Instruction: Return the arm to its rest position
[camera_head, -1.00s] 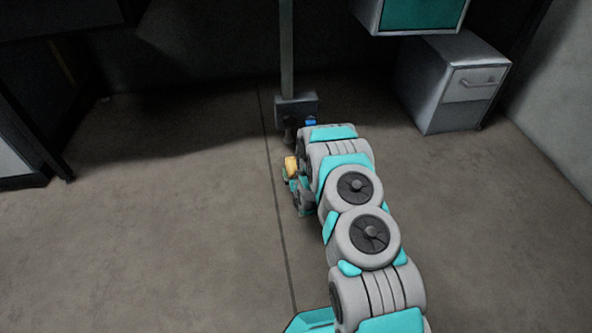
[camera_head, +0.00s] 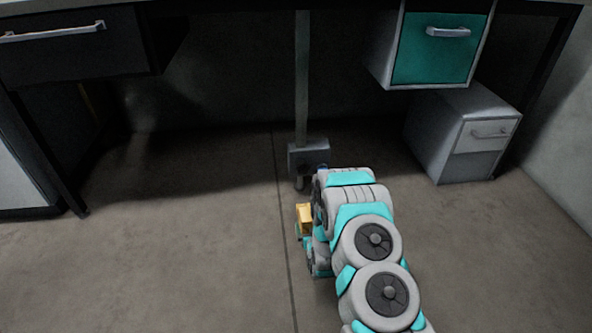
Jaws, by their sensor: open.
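My grey and turquoise arm runs up from the bottom right of the head view and is folded. My gripper (camera_head: 305,222) is small beside the far end of the arm, at its left, with a yellow part showing there. It is open. Its fingertips are partly hidden and hard to make out. I see nothing held in it, and it is over the bare floor.
A workbench spans the back, with a dark drawer (camera_head: 75,45) at left and a turquoise drawer (camera_head: 438,50) at right. A grey cabinet (camera_head: 465,140) stands below it. A post (camera_head: 302,80) with a grey box (camera_head: 308,157) stands behind my arm. The left floor is clear.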

